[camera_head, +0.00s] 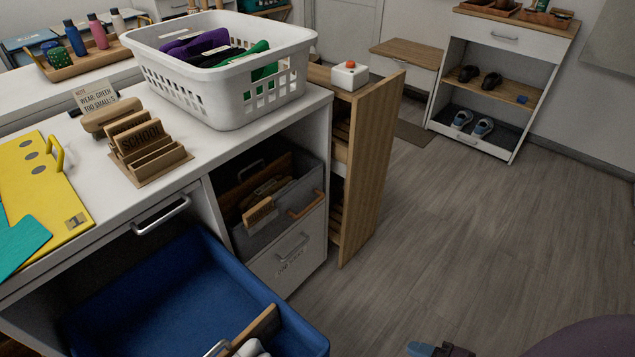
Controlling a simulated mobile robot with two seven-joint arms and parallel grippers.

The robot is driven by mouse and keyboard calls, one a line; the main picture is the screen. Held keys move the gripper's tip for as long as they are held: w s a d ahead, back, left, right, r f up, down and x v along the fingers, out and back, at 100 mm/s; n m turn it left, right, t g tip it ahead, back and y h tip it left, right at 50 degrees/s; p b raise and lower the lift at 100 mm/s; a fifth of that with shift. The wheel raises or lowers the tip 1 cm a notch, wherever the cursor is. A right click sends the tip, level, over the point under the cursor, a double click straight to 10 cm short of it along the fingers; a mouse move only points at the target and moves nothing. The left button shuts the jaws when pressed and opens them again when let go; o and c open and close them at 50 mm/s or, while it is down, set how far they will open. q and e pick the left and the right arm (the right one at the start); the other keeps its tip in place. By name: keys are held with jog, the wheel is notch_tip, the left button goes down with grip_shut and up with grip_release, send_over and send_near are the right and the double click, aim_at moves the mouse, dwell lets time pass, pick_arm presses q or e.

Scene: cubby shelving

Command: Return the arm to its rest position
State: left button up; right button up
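Neither of my arms nor either gripper can be made out in the head view. A small blue and dark object (440,350) is cut off by the bottom edge, and I cannot tell what it is.
A white basket (222,88) with dark cloths stands on the white counter. Below, a blue bin (190,285) juts out, and a tall wooden-fronted pull-out (372,165) stands open. A purple rounded thing (590,338) is at bottom right. The grey floor (480,230) is mostly clear.

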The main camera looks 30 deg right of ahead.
jog(key=s+d+r+m+g+h, duration=0.2)
jog(key=s+r+m+g+h, duration=0.25)
jog(key=r+m, duration=0.45)
jog(key=shift+w+a+f+m+t+h, duration=0.75)
jog(key=shift+a+m+t, duration=0.2)
jog(key=shift+a+m, duration=1.85)
pick_arm(q)
notch_tip(320, 180, up, 10)
jog(key=n+t+p, duration=0.1)
jog(key=p, duration=1.3)
jog(key=shift+s+a, duration=0.15)
jog(key=shift+a, duration=0.2)
pick_arm(e)
notch_tip(320, 180, up, 10)
jog(key=m+t, duration=0.1)
jog(key=shift+d+h, duration=0.3)
jog(key=shift+s, duration=0.1)
jog(key=shift+s+m, duration=0.2)
jog(key=shift+m, duration=0.1)
